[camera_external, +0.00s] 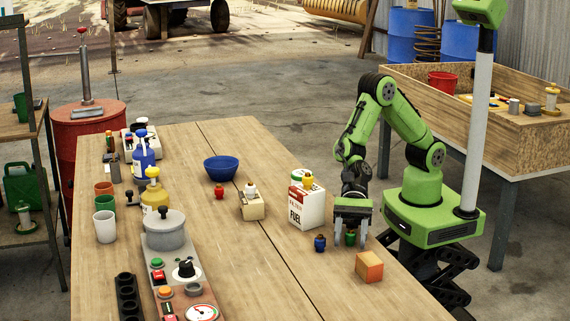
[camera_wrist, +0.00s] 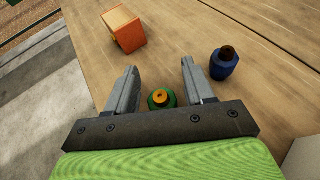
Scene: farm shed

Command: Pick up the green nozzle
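The green nozzle (camera_wrist: 161,98) stands on the wooden table, its orange-ringed top facing the camera in the wrist view. In the external view the green nozzle (camera_external: 350,238) shows between the fingers of my gripper (camera_external: 350,233). In the wrist view my gripper (camera_wrist: 160,88) is open, with one finger on each side of the nozzle and a visible gap to both. Part of the nozzle's near side is hidden by the gripper's dark bar.
A blue nozzle (camera_external: 320,243) stands left of my gripper, and an orange block (camera_external: 369,267) lies nearby toward the front. The white fuel can (camera_external: 307,205) stands close behind. A blue bowl (camera_external: 221,168) is farther back. The table's right edge is close to the orange block.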

